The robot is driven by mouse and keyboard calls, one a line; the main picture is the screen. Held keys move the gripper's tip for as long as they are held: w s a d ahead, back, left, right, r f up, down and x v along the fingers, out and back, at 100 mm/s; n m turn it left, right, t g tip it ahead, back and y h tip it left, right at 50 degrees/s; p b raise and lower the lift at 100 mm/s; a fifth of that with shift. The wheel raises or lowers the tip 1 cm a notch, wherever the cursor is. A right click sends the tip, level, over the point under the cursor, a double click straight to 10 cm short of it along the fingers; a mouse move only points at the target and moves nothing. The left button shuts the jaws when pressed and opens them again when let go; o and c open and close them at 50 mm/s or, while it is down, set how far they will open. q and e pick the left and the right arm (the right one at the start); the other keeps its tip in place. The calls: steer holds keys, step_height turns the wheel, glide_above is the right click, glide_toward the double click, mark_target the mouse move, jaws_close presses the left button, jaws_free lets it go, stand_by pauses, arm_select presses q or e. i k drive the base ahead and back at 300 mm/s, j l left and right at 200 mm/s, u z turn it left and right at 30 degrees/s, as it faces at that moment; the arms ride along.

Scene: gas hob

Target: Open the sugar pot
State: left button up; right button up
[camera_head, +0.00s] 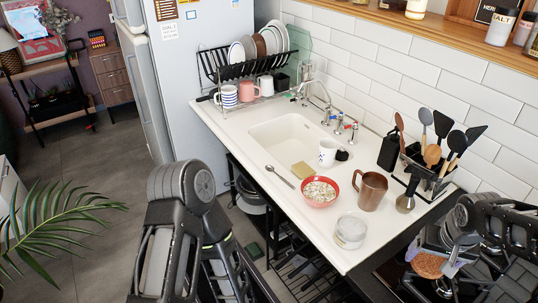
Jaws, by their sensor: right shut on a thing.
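The sugar pot appears to be the short clear glass jar (351,231) with whitish contents near the counter's front corner. No lid shows on it. My right gripper (438,262) is at the lower right, to the right of the jar and apart from it. It is shut on a round cork-coloured lid (427,265), partly hidden by the gripper and arm. My left arm shows at the lower left. Its gripper is not in view.
A red bowl (319,192), a brown metal jug (369,191) and a dark-handled tool (408,194) stand near the jar. A utensil holder (429,177) is by the wall. The sink (288,140) lies farther back. The white counter's front edge is clear.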

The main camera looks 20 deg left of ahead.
mark_target(351, 231)
steer(key=k, duration=0.65)
steer(key=u, duration=1.85)
steer(key=i+l, duration=1.05)
steer(key=i, duration=0.25)
